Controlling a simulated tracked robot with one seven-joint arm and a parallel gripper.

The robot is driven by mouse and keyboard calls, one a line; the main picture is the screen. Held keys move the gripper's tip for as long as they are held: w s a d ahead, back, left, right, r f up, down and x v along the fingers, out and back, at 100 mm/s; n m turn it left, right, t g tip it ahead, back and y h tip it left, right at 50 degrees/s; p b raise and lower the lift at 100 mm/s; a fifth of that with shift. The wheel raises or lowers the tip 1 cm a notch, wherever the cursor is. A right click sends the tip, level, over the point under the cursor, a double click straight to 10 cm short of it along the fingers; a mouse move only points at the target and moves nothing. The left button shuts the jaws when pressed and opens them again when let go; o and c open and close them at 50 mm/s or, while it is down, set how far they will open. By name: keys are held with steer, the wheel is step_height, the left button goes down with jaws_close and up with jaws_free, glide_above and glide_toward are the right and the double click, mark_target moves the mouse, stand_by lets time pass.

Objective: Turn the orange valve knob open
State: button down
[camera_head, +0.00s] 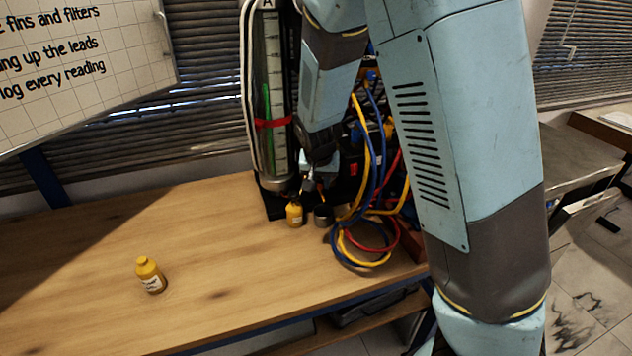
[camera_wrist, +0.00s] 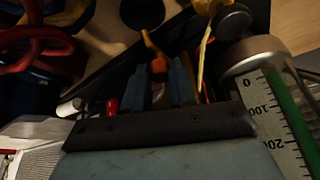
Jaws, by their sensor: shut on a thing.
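The orange valve knob (camera_wrist: 159,67) sits between the two fingers of my gripper (camera_wrist: 160,80) in the wrist view, and the fingers are shut on it. In the head view my gripper (camera_head: 309,184) is low at the foot of the gauge rig, and the knob is mostly hidden there. The glass gauge tube (camera_head: 272,60), with a scale, green inside and a red band, stands upright just left of my gripper. In the wrist view the gauge tube (camera_wrist: 268,88) shows its scale on the right.
A small yellow bottle (camera_head: 294,214) and a dark cup (camera_head: 323,214) stand close below my gripper. Yellow, blue and red hoses (camera_head: 362,245) loop to the right. Another yellow bottle (camera_head: 150,276) stands on the wooden bench (camera_head: 225,255), whose left part is mostly clear.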

steer(key=c, duration=1.2)
jaws_free()
steer(key=shift+s+r, duration=0.1)
steer(key=shift+r, duration=0.3)
steer(key=d+v, duration=0.1)
steer(key=v, duration=1.1)
steer(key=shift+s+a+r, duration=0.25)
steer(key=shift+a+r, duration=0.1)
steer(key=shift+a, duration=0.2)
steer(key=shift+s, duration=0.1)
